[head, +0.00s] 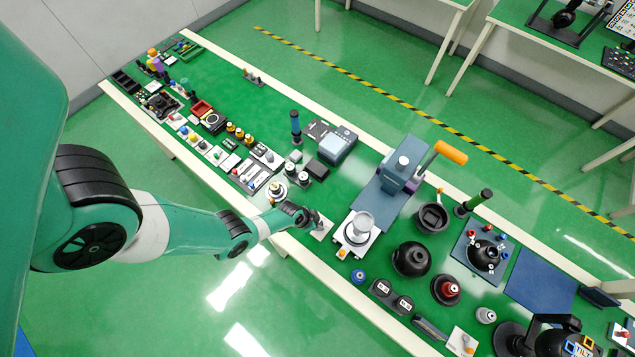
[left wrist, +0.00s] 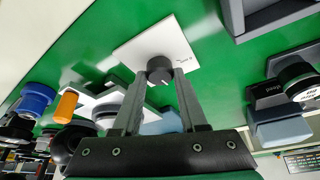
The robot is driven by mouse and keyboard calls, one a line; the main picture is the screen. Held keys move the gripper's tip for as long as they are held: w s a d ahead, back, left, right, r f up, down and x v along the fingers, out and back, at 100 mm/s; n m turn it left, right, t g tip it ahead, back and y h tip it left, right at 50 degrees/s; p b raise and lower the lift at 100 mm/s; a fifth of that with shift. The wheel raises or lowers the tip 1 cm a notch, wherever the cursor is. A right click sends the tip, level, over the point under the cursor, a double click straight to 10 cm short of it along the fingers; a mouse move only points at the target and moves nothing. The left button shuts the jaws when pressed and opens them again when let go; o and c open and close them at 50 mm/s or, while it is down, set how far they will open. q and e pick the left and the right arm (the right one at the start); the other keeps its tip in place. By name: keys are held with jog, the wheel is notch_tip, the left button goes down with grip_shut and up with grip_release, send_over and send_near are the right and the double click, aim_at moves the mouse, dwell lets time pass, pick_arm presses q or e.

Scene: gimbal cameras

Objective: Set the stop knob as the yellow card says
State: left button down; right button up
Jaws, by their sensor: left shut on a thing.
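The stop knob (left wrist: 159,69) is a dark grey round knob with a light pointer line, on a white plate (left wrist: 137,48) with small dark print, in the left wrist view. My left gripper (left wrist: 161,78) has one finger on each side of the knob and is shut on it. In the head view my left gripper (head: 316,218) is over the white plate (head: 323,232) near the table's front edge, and mostly hides the knob. The print is too small to read. I cannot make out a yellow card in either view. My right gripper is not in view.
A white stand with a round top (head: 360,228) is just right of the plate. A blue knob (head: 359,276) is near the front edge. A blue-grey press with an orange handle (head: 450,152) stands behind. Several small parts crowd the green table to the left.

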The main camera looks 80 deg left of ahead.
pick_arm(q)
jog(key=m+b, duration=0.1)
jog(key=m+h+b, duration=0.1)
jog(key=m, duration=0.1)
jog(key=shift+a+f+m+h, duration=0.15)
jog(key=shift+f+m+h, duration=0.05)
jog(key=shift+m+h, duration=0.1)
jog(key=shift+m+h+b, duration=0.3)
jog(key=shift+m+b, duration=0.35)
jog(key=shift+m, duration=0.35)
jog(key=shift+a+r+m+g+h, duration=0.15)
jog(key=shift+m+g+h, duration=0.15)
jog(key=shift+m, duration=0.6)
jog(key=m, duration=0.2)
jog(key=shift+w+m+g+h, duration=0.1)
jog(key=shift+m+g+h, duration=0.2)
jog(key=shift+h, duration=0.1)
jog(key=shift+m+g+h, duration=0.4)
jog(key=shift+m, duration=1.1)
jog(key=shift+c, duration=2.2)
grip_release()
jog(key=shift+r, duration=0.1)
